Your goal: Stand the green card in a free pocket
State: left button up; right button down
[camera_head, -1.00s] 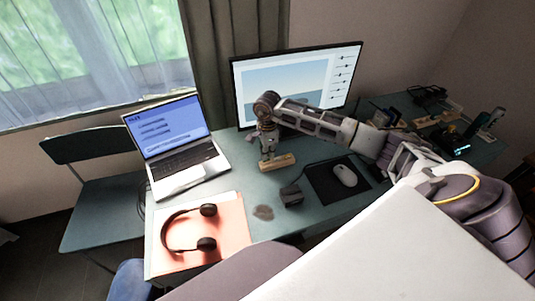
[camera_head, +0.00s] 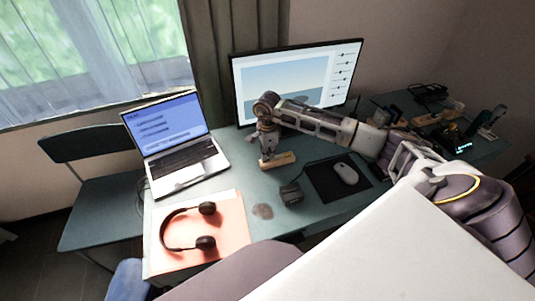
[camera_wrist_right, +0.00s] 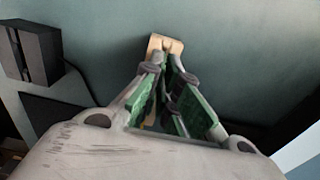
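My right gripper (camera_head: 268,148) points down over a small light wooden block (camera_head: 279,161) on the desk, in front of the monitor. In the right wrist view the fingers (camera_wrist_right: 166,75) reach toward the block, whose far end (camera_wrist_right: 165,43) shows beyond the tips. Green plate-like surfaces (camera_wrist_right: 198,103) show along the fingers; I cannot tell which of them is the green card, or whether it is gripped or stands in the block. The block's pockets are mostly hidden by the fingers. My left gripper is not in view.
An open laptop (camera_head: 176,150) stands left of the block, and the monitor (camera_head: 300,85) behind it. A small dark box (camera_head: 291,193), a mouse (camera_head: 346,174) on a dark mat (camera_head: 325,186) and headphones (camera_head: 207,243) are nearer. Small items clutter the desk's right end.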

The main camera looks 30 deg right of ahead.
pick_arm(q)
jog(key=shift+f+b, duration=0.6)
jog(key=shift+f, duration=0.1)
pick_arm(e)
jog(key=shift+f, duration=0.75)
jog(key=c, duration=1.6)
grip_release()
jog(key=shift+o, duration=0.2)
jog(key=shift+r, duration=0.9)
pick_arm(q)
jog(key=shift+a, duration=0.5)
pick_arm(e)
jog(key=shift+r, duration=3.15)
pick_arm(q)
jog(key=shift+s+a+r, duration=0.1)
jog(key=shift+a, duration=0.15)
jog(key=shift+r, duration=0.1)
